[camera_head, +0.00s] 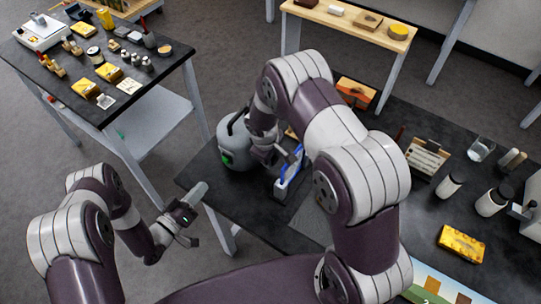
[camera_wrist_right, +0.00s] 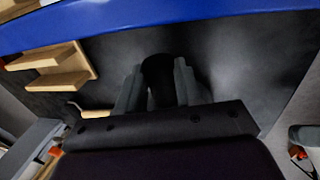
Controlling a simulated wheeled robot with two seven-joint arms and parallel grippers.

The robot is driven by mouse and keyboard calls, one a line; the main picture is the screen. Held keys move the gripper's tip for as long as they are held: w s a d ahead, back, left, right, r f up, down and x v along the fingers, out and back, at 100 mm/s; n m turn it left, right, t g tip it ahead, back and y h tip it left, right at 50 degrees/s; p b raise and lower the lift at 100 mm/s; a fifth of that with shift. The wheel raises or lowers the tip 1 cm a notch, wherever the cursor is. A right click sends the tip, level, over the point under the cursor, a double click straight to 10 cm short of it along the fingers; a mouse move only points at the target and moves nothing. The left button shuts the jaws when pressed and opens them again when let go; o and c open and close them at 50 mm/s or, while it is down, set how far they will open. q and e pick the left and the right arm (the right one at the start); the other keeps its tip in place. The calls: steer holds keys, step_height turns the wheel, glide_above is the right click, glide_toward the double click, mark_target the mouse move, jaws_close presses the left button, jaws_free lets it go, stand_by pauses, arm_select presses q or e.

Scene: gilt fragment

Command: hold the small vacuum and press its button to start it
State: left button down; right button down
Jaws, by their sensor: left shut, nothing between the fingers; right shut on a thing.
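What looks like the small vacuum (camera_head: 238,150) is a grey rounded canister with a curved black handle or hose and a green spot low on its left side. It stands on the dark table, left of my right gripper (camera_head: 281,158). My right arm partly covers that area. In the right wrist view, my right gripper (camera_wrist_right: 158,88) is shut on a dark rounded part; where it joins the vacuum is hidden. My left gripper (camera_head: 183,239) is shut and empty, off the table's left front edge, below and left of the vacuum, apart from it.
A blue and white object (camera_head: 288,182) is close beside my right gripper. Wooden steps (camera_wrist_right: 55,68) show in the wrist view. A glass (camera_head: 480,150), dark-capped jars and a yellow box (camera_head: 461,244) stand to the right. A side table (camera_head: 60,75) with many small items is at far left.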

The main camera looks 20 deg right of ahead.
mark_target(226, 161)
arm_select(q)
steer(key=shift+m+g, duration=0.3)
steer(key=shift+m, duration=0.6)
steer(key=d+r, duration=0.1)
steer(key=d, duration=0.1)
steer(key=d+r, duration=0.1)
steer(key=d, duration=0.1)
steer(key=s+d+r, duration=0.1)
steer(key=d, duration=0.2)
arm_select(e)
steer(key=shift+w+a, duration=0.1)
arm_select(q)
steer(key=t+y, duration=0.1)
steer(key=y, duration=0.1)
steer(key=shift+f+y, duration=0.2)
steer(key=shift+y, duration=0.2)
steer(key=a+f+m+t+y, duration=0.1)
steer(key=a+f+m+y, duration=0.1)
steer(key=a+y, duration=0.5)
arm_select(e)
steer(key=shift+r, duration=0.1)
arm_select(q)
steer(key=shift+h, duration=0.3)
steer(key=w+d, duration=0.3)
steer(key=d, duration=0.1)
steer(key=w+d, duration=0.2)
steer(key=shift+w+d+f, duration=0.2)
steer(key=shift+w+d, duration=0.1)
steer(key=shift+d, duration=0.05)
steer(key=shift+w+d, duration=0.1)
